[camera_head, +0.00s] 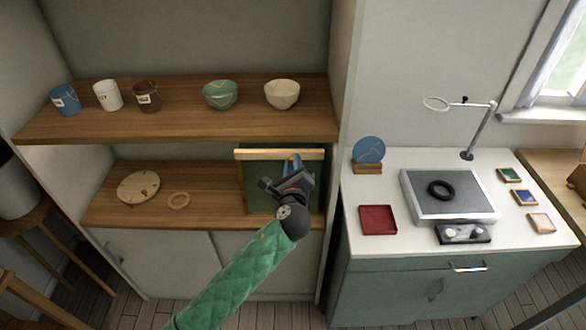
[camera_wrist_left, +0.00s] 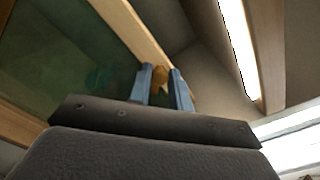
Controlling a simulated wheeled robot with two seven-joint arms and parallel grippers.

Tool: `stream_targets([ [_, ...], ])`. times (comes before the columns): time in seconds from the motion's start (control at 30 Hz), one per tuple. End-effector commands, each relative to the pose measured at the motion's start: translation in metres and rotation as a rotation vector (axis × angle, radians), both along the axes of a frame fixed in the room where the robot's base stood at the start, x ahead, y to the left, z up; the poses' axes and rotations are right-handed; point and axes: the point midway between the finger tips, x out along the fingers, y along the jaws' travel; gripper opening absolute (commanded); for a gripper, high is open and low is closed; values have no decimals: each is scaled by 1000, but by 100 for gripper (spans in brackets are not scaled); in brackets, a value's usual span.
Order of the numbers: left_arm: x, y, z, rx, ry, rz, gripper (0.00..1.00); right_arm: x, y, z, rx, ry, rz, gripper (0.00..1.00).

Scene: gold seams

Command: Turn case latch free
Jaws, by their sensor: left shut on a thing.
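The case (camera_head: 262,155) stands upright on the lower wooden shelf, with a pale wooden frame and a dark green glassy front. Its frame crosses the left wrist view (camera_wrist_left: 140,30). My left gripper (camera_head: 294,160) reaches up in front of the case near its top edge, right of the middle. In the left wrist view its two blue fingers (camera_wrist_left: 163,84) are shut on a small golden latch (camera_wrist_left: 160,74) at the frame. The latch's lower part is hidden between the fingers, and it cannot be made out in the head view. My right gripper is not in view.
The upper shelf (camera_head: 180,124) with cups and bowls overhangs the case. A side wall stands close to the right. The white worktop (camera_head: 375,248) beyond holds several items.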

Motion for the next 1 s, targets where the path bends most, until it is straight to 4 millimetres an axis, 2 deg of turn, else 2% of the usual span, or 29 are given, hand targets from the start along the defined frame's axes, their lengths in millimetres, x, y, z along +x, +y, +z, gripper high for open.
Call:
stream_targets([
  [0.6,0,1,-3,-572,1,2,0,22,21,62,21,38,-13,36],
  [1.0,0,1,-2,-802,1,2,0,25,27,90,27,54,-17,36],
])
